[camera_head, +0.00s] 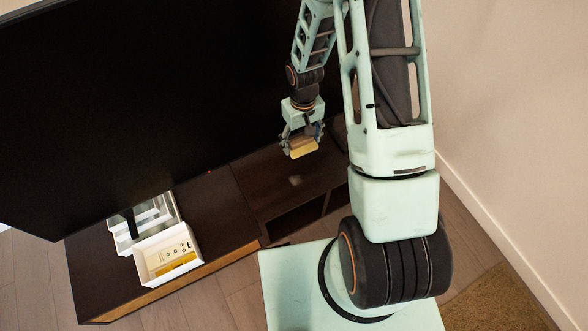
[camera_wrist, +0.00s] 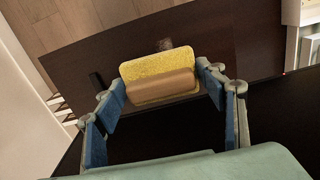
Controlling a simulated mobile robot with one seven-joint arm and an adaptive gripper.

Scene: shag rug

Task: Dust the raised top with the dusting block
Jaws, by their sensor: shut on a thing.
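My gripper (camera_head: 302,138) is shut on the dusting block (camera_head: 304,149), a yellow pad with a tan-brown grip. In the wrist view the block (camera_wrist: 158,68) sits between the two blue fingers. The raised top (camera_head: 262,176) is the dark wood section at the right of the low cabinet. The block appears to be above it, apart from the surface. A pale smudge (camera_head: 295,181) lies on this top, and it also shows just beyond the block in the wrist view (camera_wrist: 166,44).
A big black screen (camera_head: 130,100) stands along the cabinet's back. A white box (camera_head: 145,262) with yellow and small items and a white tiered holder (camera_head: 163,211) stand on the cabinet's left part. A wall (camera_head: 510,120) rises at the right.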

